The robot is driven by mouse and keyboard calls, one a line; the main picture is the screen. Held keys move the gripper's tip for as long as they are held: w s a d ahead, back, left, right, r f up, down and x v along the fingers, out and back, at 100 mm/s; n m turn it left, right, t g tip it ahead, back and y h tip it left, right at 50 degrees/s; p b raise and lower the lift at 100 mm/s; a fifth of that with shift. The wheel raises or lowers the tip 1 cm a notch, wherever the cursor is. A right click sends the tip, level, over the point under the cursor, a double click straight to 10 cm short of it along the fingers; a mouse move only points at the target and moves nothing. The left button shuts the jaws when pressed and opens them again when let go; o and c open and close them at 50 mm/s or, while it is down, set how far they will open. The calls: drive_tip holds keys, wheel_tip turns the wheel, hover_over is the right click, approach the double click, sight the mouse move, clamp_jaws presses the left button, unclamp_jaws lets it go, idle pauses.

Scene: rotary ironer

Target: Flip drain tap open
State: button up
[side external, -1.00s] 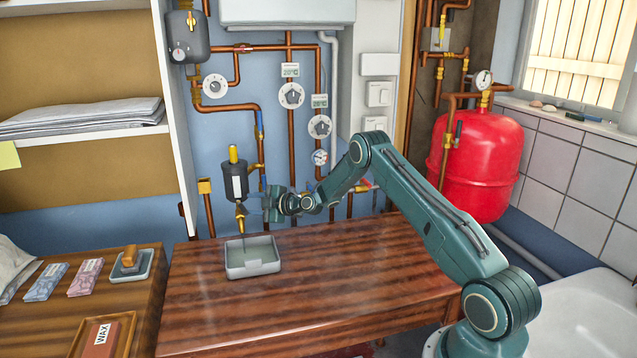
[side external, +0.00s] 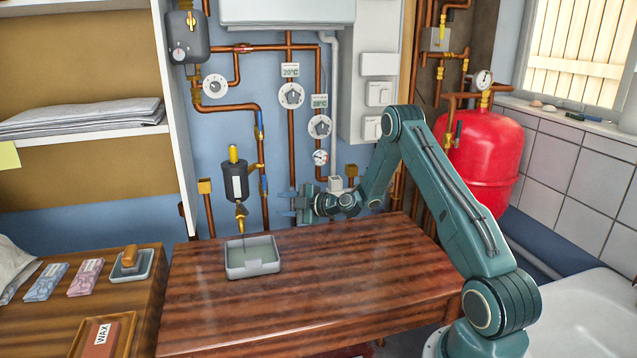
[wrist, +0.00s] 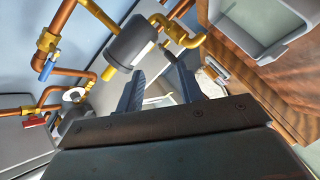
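The drain tap (side external: 241,211) is a small brass fitting below a dark grey cylinder (side external: 235,182) on the pipework. It also shows in the wrist view (wrist: 188,38), beyond my fingers, with the cylinder (wrist: 130,42) beside it. The tap's lever is too small to tell its position. A grey tray (side external: 252,272) sits on the wooden table under the tap; it shows at the top right of the wrist view (wrist: 285,52). My gripper (side external: 288,204) is to the right of the tap, apart from it, fingers toward it. Its two fingers (wrist: 158,90) are spread and empty.
Copper pipes (side external: 291,140) with dials and valves run up the blue wall behind my gripper. A red tank (side external: 487,165) stands behind my arm at the right. The wooden table (side external: 330,285) is clear right of the tray.

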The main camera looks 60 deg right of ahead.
wheel_tip(320, 180, up, 18)
drive_tip(key=s, duration=0.1)
drive_tip(key=shift+s, duration=0.3)
idle(0.5)
drive_tip(key=shift+r, duration=0.1)
clamp_jaws()
wheel_tip(320, 180, down, 12)
drive_tip(key=d+m+g+y, duration=0.1)
drive_tip(key=m+g, duration=0.1)
drive_tip(key=m, duration=2.1)
drive_tip(key=shift+f+m, duration=0.25)
drive_tip(key=shift+m, duration=0.05)
